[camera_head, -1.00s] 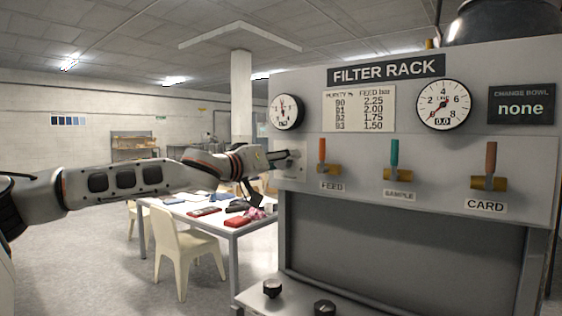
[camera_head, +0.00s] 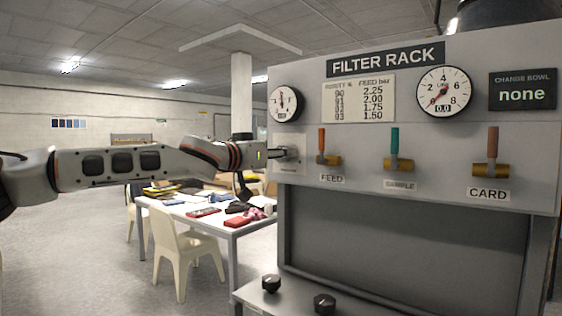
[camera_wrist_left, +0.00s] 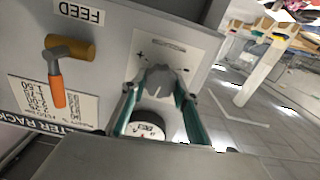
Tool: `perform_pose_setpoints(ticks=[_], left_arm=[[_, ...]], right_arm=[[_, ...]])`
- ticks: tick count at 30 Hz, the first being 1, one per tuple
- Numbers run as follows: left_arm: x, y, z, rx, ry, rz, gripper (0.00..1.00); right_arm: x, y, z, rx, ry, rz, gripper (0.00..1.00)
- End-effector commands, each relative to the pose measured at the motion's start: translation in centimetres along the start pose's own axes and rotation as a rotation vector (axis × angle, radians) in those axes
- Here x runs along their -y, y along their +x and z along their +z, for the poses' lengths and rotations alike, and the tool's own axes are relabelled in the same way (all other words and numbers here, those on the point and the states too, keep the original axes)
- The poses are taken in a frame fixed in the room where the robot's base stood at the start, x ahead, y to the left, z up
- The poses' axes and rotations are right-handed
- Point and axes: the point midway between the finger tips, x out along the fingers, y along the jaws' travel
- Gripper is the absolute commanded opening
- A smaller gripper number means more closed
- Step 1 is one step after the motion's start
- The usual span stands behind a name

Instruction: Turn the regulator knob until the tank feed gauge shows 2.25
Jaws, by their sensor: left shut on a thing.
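The regulator knob (camera_wrist_left: 160,78) is grey and sits on a pale plate at the left end of the filter rack panel. My left gripper (camera_head: 287,153) is at the knob. In the left wrist view its teal fingers (camera_wrist_left: 159,88) are shut on the knob from both sides. The tank feed gauge (camera_head: 284,104) is the small round dial just above; its needle points roughly upward, but its number is too small to read. The gauge (camera_wrist_left: 149,128) also shows between the fingers in the left wrist view, partly hidden. My right gripper is out of view.
The panel has FEED (camera_head: 328,159), SAMPLE (camera_head: 397,164) and CARD (camera_head: 491,169) valves. A larger gauge (camera_head: 444,91) reads 0.0. A purity chart (camera_head: 358,99) pairs 90 with 2.25. A cluttered table (camera_head: 180,209) and a chair (camera_head: 180,240) stand to the left.

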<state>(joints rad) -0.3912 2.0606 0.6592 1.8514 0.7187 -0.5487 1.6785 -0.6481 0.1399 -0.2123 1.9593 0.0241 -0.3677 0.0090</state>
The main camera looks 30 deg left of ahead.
Motion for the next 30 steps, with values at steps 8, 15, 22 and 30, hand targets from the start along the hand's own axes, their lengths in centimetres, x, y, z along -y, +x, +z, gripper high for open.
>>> perform_pose_setpoints(ticks=[8, 15, 22, 30], left_arm=[[-0.05, 0.01, 0.12, 0.003, 0.093, 0.000, 0.08], [-0.05, 0.01, 0.10, 0.003, 0.090, 0.001, 0.40], [-0.05, 0.00, 0.07, 0.002, 0.089, 0.001, 0.46], [0.01, -0.66, -0.11, -0.001, 0.089, 0.000, 0.46]], right_arm=[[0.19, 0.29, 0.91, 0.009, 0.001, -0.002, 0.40], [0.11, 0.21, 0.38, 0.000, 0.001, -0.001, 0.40], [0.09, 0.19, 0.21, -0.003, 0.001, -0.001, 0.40], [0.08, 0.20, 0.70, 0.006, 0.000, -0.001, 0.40]])
